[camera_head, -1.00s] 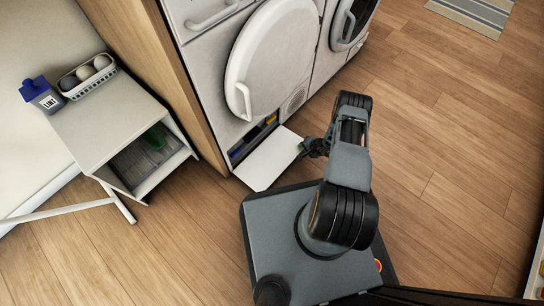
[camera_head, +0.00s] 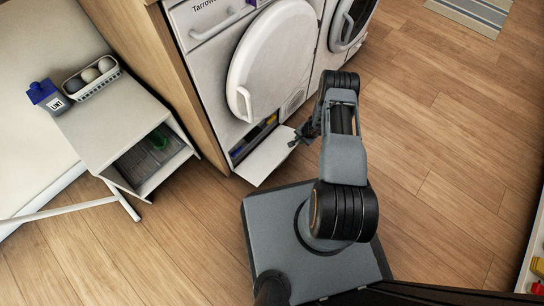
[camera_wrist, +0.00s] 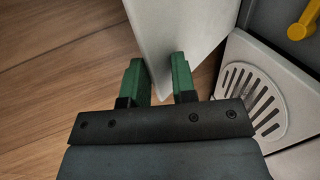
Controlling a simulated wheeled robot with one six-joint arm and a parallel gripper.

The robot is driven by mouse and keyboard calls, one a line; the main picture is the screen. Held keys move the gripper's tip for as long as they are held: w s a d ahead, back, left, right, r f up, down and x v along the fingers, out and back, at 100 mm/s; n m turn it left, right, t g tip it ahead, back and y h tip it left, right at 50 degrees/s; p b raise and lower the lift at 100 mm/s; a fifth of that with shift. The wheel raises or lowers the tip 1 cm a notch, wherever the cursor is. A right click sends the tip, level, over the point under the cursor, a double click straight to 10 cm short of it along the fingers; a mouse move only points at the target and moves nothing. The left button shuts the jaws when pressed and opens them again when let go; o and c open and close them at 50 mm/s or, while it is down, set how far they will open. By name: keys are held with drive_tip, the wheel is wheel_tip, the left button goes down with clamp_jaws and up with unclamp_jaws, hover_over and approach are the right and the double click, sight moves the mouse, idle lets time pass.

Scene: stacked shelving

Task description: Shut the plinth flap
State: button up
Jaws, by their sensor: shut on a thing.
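The plinth flap (camera_head: 266,158) is a white panel at the foot of the white front-loading machine (camera_head: 225,70). It stands open, tilted outward, and the dark plinth opening (camera_head: 248,143) behind it shows blue and yellow parts. My gripper (camera_head: 297,139) is at the flap's right end. In the wrist view the flap (camera_wrist: 178,35) rises between the green fingers of my gripper (camera_wrist: 158,78), which is shut on its edge. The exact contact is partly hidden by the fingers.
A round slotted grille (camera_wrist: 252,98) and a yellow knob (camera_wrist: 303,22) are right of the flap. A small white side table (camera_head: 125,120) with an open shelf, a basket (camera_head: 92,78) and a blue-capped box (camera_head: 48,97) stands at left. The wood floor (camera_head: 450,160) at right is clear.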

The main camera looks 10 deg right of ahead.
drive_tip(key=shift+w+r, duration=0.2)
drive_tip(key=shift+w, duration=0.05)
drive_tip(key=shift+w+a+r+p, duration=0.15)
drive_tip(key=shift+w+a+r, duration=0.15)
drive_tip(key=shift+r, duration=0.25)
drive_tip(key=shift+w+a+r+p, duration=0.2)
drive_tip(key=shift+w+r, duration=0.15)
drive_tip(key=shift+r, duration=0.15)
drive_tip(key=shift+w+a+r+p, duration=0.15)
drive_tip(key=shift+w+a+r, duration=0.15)
drive_tip(key=shift+r, duration=0.25)
drive_tip(key=shift+c, duration=0.4)
drive_tip(key=shift+w+a+r+p, duration=0.2)
drive_tip(key=shift+w+a+r, duration=0.15)
drive_tip(key=shift+w+r, duration=0.2)
drive_tip(key=shift+w+a+r+p, duration=0.2)
drive_tip(key=shift+w+a+r, duration=0.15)
drive_tip(key=shift+w+r, duration=0.15)
drive_tip(key=shift+w+a+r, duration=0.15)
drive_tip(key=shift+w+a, duration=0.05)
drive_tip(key=shift+a, duration=0.05)
clamp_jaws()
